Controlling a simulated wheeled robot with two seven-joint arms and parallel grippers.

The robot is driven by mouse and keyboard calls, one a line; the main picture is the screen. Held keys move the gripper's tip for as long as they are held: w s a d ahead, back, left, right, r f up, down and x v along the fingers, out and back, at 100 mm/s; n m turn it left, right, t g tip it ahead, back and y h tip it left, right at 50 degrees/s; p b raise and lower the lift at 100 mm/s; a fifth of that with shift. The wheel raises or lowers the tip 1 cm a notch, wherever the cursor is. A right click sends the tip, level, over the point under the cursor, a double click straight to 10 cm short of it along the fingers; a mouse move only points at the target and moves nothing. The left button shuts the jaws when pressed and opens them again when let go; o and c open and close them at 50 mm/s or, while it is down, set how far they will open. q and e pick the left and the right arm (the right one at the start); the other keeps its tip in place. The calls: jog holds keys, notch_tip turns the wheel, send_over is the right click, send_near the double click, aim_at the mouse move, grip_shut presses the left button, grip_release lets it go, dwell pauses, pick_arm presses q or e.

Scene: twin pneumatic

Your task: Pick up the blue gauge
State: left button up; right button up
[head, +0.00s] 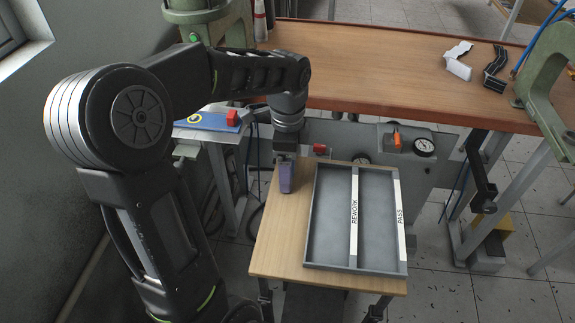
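A blue-purple block (286,178), which looks like the blue gauge, is upright at the back left of the small wooden table, left of the tray. My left arm reaches in from the left and bends down over it. My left gripper (285,162) is directly at the top of the block. The fingers are too small and too close to the block to tell if they grip it. I cannot tell whether the block rests on the table or hangs just above it. My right gripper is not in view.
A grey tray (332,268) with REWORK and PASS lanes lies on the small wooden table (268,258); both lanes look empty. Behind are a grey panel with a round dial (424,147) and a large wooden bench (400,80). A blue plate with a red block (232,117) is at left.

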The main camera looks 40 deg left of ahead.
pick_arm(q)
jog(key=shift+c, duration=1.3)
jog(key=shift+r, duration=0.1)
notch_tip(320, 180, up, 10)
jog(key=shift+f, duration=0.1)
